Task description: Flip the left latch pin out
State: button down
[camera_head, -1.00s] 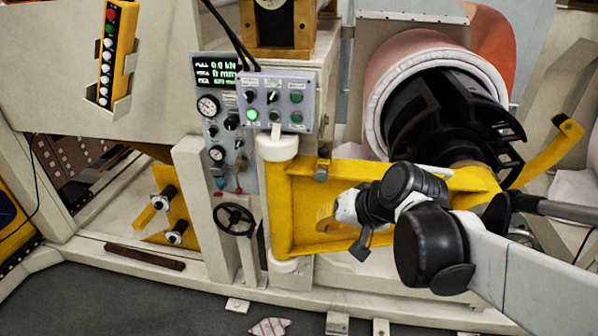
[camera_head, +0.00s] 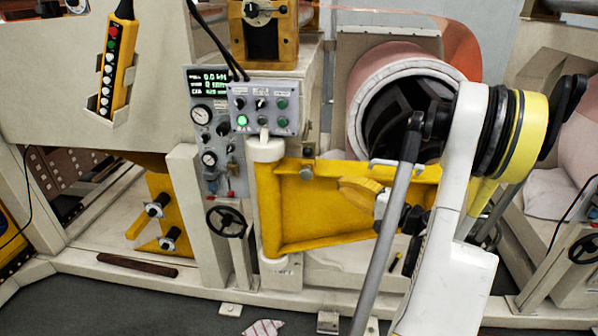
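A yellow swing arm (camera_head: 285,215) hangs from a pale hinge post below the grey control box. A short grey pin (camera_head: 305,172) stands at its upper edge near the left end; I cannot be sure that it is the left latch pin. My gripper (camera_head: 404,222) is low in front of the right half of the yellow arm, mostly hidden by my own arm links. Its fingers are not clear. A rounded yellow piece (camera_head: 360,190) lies beside its pale left part; I cannot tell whether they touch.
A control box (camera_head: 265,103) with buttons sits above the hinge. A black handwheel (camera_head: 229,220) is left of it. A yellow bracket with black knobs (camera_head: 158,204) is farther left. A large coil drum (camera_head: 405,75) stands behind my arm.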

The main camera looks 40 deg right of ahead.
aim_at(312, 168)
jog(key=shift+d, duration=0.1)
dwell(0.3)
jog(key=w, duration=0.3)
jog(key=w+b, duration=0.1)
jog(key=w, duration=0.2)
jog(key=w+a+b, duration=0.1)
jog(key=w, duration=0.2)
jog(key=shift+w+r, duration=0.25)
jog(key=shift+w, duration=0.15)
jog(key=shift+f, duration=0.1)
